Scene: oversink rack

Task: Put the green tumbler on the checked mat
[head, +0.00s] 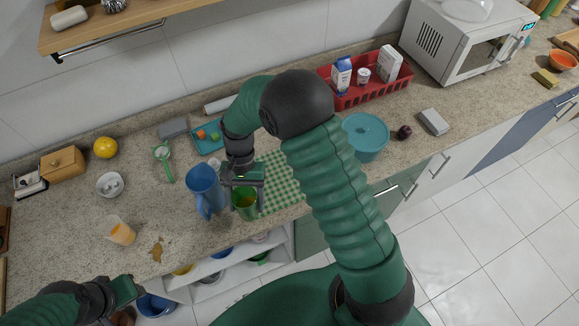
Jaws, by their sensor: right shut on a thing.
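The green tumbler (246,205) is upright in my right gripper (243,190), which is shut on it from above. The tumbler appears at the left edge of the green-and-white checked mat (283,188). I cannot tell whether it touches the mat or is held above it. My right arm hides part of the mat's right side and back. My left gripper (128,292) is low at the left, in front of the counter and away from the tumbler; its jaw opening is unclear.
A blue jug (203,188) stands close left of the tumbler. An orange cup (121,231) and a brown spill or crumbs (157,248) are farther left. A red crate (368,92) with cartons is behind.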

